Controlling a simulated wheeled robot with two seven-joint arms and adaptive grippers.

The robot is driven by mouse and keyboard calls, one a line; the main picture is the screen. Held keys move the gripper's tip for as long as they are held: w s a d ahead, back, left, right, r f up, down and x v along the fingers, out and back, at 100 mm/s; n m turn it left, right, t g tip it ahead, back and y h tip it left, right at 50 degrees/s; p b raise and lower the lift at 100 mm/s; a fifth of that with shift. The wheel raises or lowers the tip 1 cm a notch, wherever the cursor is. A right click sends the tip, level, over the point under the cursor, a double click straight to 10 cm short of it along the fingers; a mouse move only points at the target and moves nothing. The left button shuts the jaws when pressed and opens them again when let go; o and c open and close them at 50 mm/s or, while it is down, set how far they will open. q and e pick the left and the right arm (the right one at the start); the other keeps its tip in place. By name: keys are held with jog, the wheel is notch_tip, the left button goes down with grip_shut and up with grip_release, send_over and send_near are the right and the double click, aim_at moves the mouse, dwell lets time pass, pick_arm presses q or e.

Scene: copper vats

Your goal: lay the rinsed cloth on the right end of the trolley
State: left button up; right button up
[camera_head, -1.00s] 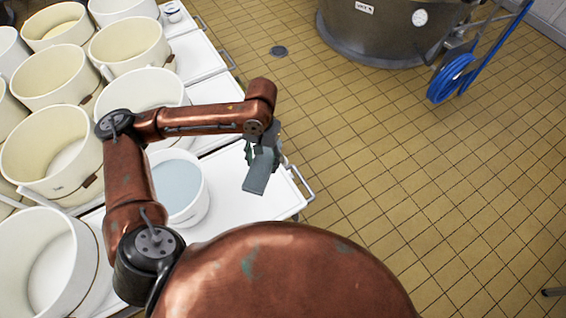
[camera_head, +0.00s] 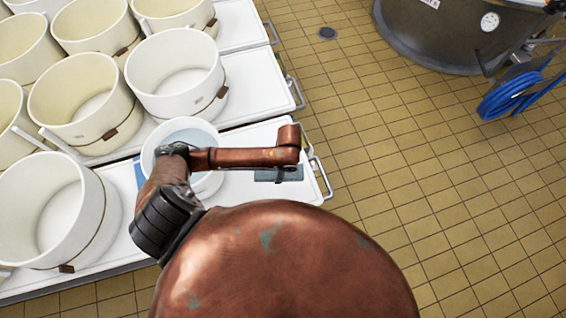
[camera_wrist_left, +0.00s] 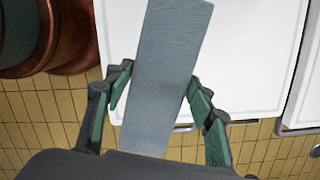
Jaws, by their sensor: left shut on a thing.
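The grey-blue cloth (camera_head: 277,174) shows beneath my left wrist in the head view, over the right end of the white trolley (camera_head: 245,133). In the left wrist view the cloth (camera_wrist_left: 168,65) is a long flat strip between the green-padded fingers of my left gripper (camera_wrist_left: 160,78), which is shut on it. The white trolley top (camera_wrist_left: 245,55) is behind it. I cannot tell whether the cloth touches the top. In the head view my left forearm hides most of the gripper. My right gripper is not in view.
A white bucket of water (camera_head: 205,186) stands left of the cloth, partly behind my arm. Several pale tubs (camera_head: 178,68) fill the trolleys further left. A metal handle (camera_head: 320,175) edges the trolley's right end. Tiled floor lies open to the right.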

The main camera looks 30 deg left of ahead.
pick_arm(q)
jog(key=shift+s+a+f+m, duration=0.2)
jog(key=shift+s+f+m, duration=0.1)
jog(key=shift+f, duration=0.3)
jog(key=shift+s+a+f+m, duration=0.2)
jog(key=shift+s+f, duration=0.05)
jog(key=shift+f, duration=0.35)
jog(key=w+a+f+b, duration=0.1)
jog(key=w+f, duration=0.2)
jog(key=w, duration=0.1)
jog(key=w+a+f+b, duration=0.2)
jog(key=w+f, duration=0.1)
jog(key=w, duration=0.1)
jog(key=w+a+f+b, duration=0.1)
jog(key=w+f, duration=0.2)
jog(key=w, duration=0.1)
jog(key=shift+w+a+f+b, duration=0.2)
jog(key=shift+w+f+b, duration=0.1)
jog(key=shift+w+b, duration=0.1)
jog(key=shift+w+f, duration=0.15)
jog(key=shift+f, duration=0.05)
jog(key=shift+a+f+b, duration=0.1)
jog(key=shift+f+b, duration=0.4)
jog(key=shift+f, duration=1)
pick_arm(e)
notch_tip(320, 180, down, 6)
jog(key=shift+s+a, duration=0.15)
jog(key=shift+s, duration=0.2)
